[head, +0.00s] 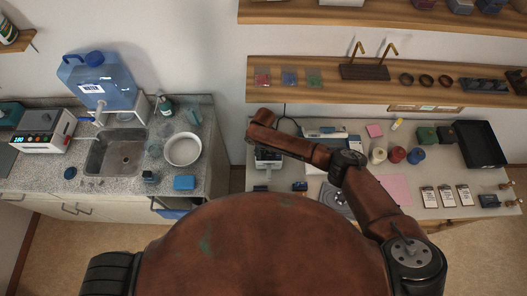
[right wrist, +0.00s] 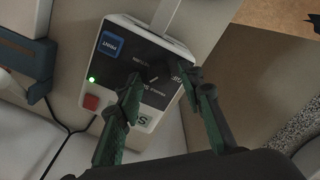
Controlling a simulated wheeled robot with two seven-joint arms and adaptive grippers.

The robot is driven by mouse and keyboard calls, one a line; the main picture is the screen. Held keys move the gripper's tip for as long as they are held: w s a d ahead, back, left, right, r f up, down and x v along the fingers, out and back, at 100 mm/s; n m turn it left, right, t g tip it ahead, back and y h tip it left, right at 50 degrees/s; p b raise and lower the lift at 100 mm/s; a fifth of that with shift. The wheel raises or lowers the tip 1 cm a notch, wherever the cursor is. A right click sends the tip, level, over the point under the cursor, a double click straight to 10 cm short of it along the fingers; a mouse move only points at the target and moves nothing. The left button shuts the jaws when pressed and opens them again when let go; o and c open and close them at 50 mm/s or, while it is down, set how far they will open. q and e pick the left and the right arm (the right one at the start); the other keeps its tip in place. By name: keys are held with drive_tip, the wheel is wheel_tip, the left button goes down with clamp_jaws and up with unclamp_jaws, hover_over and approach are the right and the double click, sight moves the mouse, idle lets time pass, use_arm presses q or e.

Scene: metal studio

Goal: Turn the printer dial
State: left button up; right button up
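The printer (right wrist: 117,30) is a pale box with a dark control face in the right wrist view. A black dial (right wrist: 158,73) sits on that face, with partly covered lettering around it. My right gripper (right wrist: 170,88) has its two green fingers apart, with the fingertips close to the dial on either side. I cannot tell whether they touch it. In the head view the printer (head: 268,163) stands at the left end of the right-hand desk, partly under my right arm, which hides the fingers. My left gripper is not in view.
The printer face also has a blue print button (right wrist: 111,45), a red button (right wrist: 91,102) and a lit green light (right wrist: 91,79). A shelf (head: 390,93) runs above the desk. Paint jars (head: 397,154) and a black tray (head: 481,145) stand farther right.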

sight(264, 153)
drive_tip(key=shift+r, duration=0.15)
wheel_tip(264, 153, up, 12)
idle(0.6)
drive_tip(key=shift+f, duration=0.2)
